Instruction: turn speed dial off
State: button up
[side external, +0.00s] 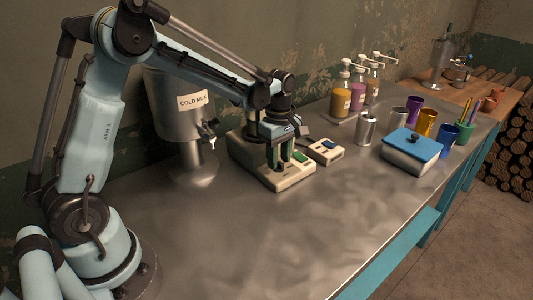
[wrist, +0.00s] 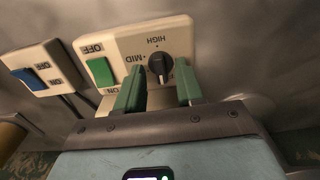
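The speed dial (wrist: 156,66) is a round black knob on a cream control box (wrist: 118,47), seen in the wrist view. HIGH and MID are printed around it; other markings on its near side are hidden, and its exact setting is hard to read. My gripper (wrist: 160,75) is open, with one green finger to each side of the dial. I cannot tell whether either finger touches it. In the side view my gripper (side external: 279,158) points down over the control box (side external: 288,182), and the dial is hidden behind the fingers.
A green ON/OFF switch (wrist: 100,71) sits beside the dial. A second box (wrist: 40,68) with a blue switch stands close by. A cold-milk tank (side external: 177,115) stands left. Cups and a blue-lidded container (side external: 412,151) stand right. The bench front is clear.

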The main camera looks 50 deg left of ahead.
aim_at(279, 161)
notch_tip(279, 161, up, 12)
dwell(0.5)
jog(key=s+d+f+m+t, duration=0.1)
jog(key=s+d+m+t, duration=0.1)
jog(key=s+m, duration=0.5)
jog(key=s+d+f+m+t, duration=0.2)
jog(key=s+m+t, duration=0.3)
jog(key=m, duration=0.6)
jog(key=s+d, duration=0.1)
jog(key=s, duration=0.1)
jog(key=shift+s, duration=0.3)
